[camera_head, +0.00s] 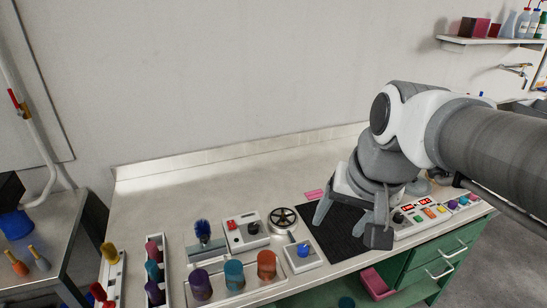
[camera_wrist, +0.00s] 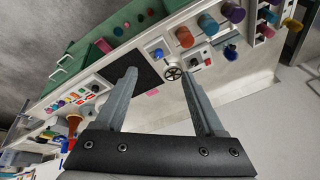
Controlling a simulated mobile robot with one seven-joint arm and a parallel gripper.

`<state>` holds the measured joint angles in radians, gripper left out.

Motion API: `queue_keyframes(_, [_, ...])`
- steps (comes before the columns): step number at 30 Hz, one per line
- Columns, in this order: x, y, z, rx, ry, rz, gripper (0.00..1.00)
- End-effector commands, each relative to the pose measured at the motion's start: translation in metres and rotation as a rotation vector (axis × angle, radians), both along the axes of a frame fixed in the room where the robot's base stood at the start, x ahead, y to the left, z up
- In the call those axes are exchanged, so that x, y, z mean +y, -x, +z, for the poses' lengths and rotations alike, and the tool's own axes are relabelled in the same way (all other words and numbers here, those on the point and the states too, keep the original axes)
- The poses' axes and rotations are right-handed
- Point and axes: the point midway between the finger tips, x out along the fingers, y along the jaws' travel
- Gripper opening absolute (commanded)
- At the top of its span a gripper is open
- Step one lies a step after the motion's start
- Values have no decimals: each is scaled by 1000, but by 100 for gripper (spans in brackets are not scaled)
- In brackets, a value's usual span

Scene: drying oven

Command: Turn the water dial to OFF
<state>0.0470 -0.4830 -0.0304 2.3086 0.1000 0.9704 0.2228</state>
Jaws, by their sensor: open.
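No dial label is readable, so I cannot tell which control is the water dial. A blue knob (camera_head: 303,250) sits on a small white plate on the bench; it also shows in the wrist view (camera_wrist: 159,54). A spoked handwheel (camera_head: 283,218) is just behind it. A white box (camera_head: 246,232) with a red switch and a dark knob (camera_head: 253,228) is left of the wheel. My gripper (camera_head: 350,222) is open and empty above the black mat, right of the blue knob. In the wrist view the wheel (camera_wrist: 173,73) appears between my fingertips (camera_wrist: 160,75), farther off.
A black mat (camera_head: 332,240) lies under my gripper. A control panel (camera_head: 428,214) with red displays and buttons is to its right. Purple, teal and orange cylinders (camera_head: 234,274) stand at the front edge. The bench behind the wheel is clear (camera_head: 190,190).

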Motion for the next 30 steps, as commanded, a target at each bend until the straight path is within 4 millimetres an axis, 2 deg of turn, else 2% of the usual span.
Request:
queue_keyframes(1, [-2, -13, -6, 38, -38, -62, 70])
queue_keyframes(5, [-8, -44, -14, 122, -132, -225, 70])
queue_keyframes(11, [-21, -93, -37, 251, -259, -481, 70])
queue_keyframes(21, [-52, -170, -103, 472, -427, -912, 70])
queue_keyframes(25, [-62, -189, -128, 537, -465, -1037, 70])
queue_keyframes(30, [-69, -201, -145, 581, -490, -1123, 70])
